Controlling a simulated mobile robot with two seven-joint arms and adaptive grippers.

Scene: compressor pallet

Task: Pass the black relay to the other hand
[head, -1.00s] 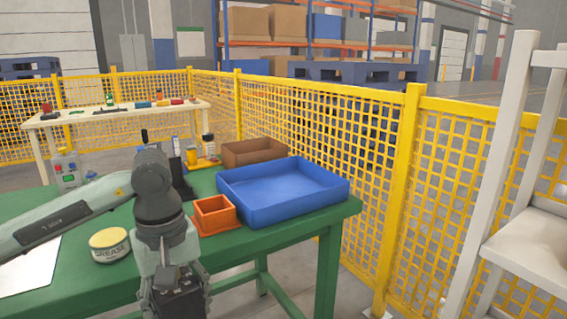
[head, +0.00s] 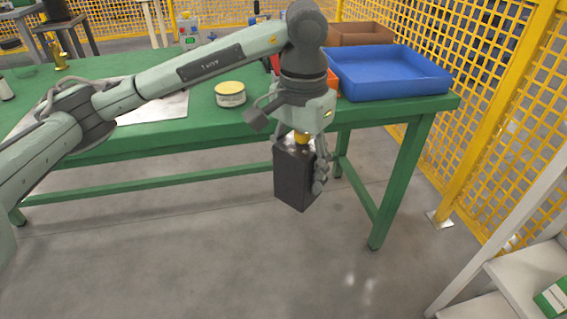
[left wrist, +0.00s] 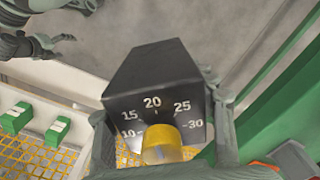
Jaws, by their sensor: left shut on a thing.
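The black relay (head: 294,178) is a dark box with a yellow knob. It hangs in my left gripper (head: 305,170) in front of the green table's edge, over open floor. The left wrist view shows the relay (left wrist: 155,75) between the two fingers, its face with white numbers and the yellow knob turned to the camera. One finger is mostly hidden behind the relay in the head view. A grey gripper part, seemingly my right gripper (left wrist: 42,43), shows at the upper left of the left wrist view, apart from the relay; its opening is unclear.
The green table (head: 150,145) carries a grease tin (head: 230,94), a blue tray (head: 390,88), a brown bin (head: 362,33) and a partly hidden orange bin (head: 332,82). Yellow mesh fence (head: 480,100) and a white shelf (head: 512,270) stand at the right. Floor before the table is clear.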

